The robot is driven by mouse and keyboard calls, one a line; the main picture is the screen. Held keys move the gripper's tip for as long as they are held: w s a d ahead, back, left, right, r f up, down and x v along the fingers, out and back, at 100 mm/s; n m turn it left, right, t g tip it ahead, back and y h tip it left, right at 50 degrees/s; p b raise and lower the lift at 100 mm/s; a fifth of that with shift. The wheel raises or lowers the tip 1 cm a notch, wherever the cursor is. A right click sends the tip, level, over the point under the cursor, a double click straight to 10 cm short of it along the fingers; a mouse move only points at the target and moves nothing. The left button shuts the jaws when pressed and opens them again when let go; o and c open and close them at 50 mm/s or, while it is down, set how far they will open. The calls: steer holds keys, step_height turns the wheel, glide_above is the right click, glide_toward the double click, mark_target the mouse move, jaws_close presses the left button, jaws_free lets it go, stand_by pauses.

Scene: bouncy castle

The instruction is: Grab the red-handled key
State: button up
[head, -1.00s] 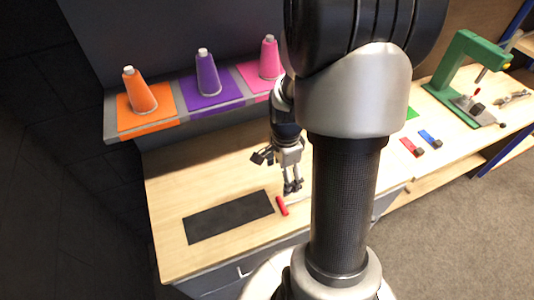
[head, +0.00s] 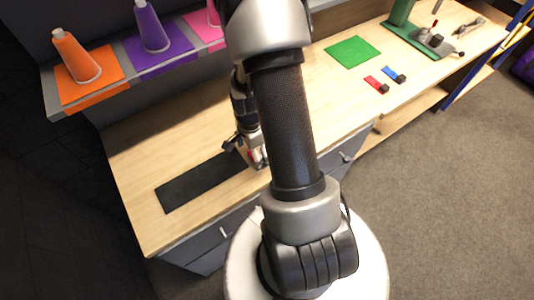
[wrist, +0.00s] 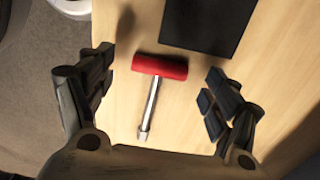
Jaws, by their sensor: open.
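The red-handled key (wrist: 160,67) lies flat on the light wooden bench in the wrist view, with a red crossbar handle and a thin metal shaft. My gripper (wrist: 156,85) is open and empty. Its two fingers stand apart on either side of the key, the handle lying between the fingertips. In the head view my gripper (head: 258,162) is low over the bench near its front edge. A bit of the red handle (head: 250,155) shows there; the rest is hidden by my gripper and arm.
A black mat (head: 203,182) lies on the bench left of the key. To the right are a green mat (head: 353,51), small red (head: 373,82) and blue (head: 392,73) items and a green press (head: 412,35).

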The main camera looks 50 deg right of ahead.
step_height(320, 180, down, 3)
steer(key=shift+w+b, duration=0.1)
steer(key=shift+b, duration=0.2)
steer(key=shift+c, duration=0.3)
steer(key=c, duration=1.2)
steer(key=shift+o, duration=0.2)
steer(key=shift+r, duration=0.15)
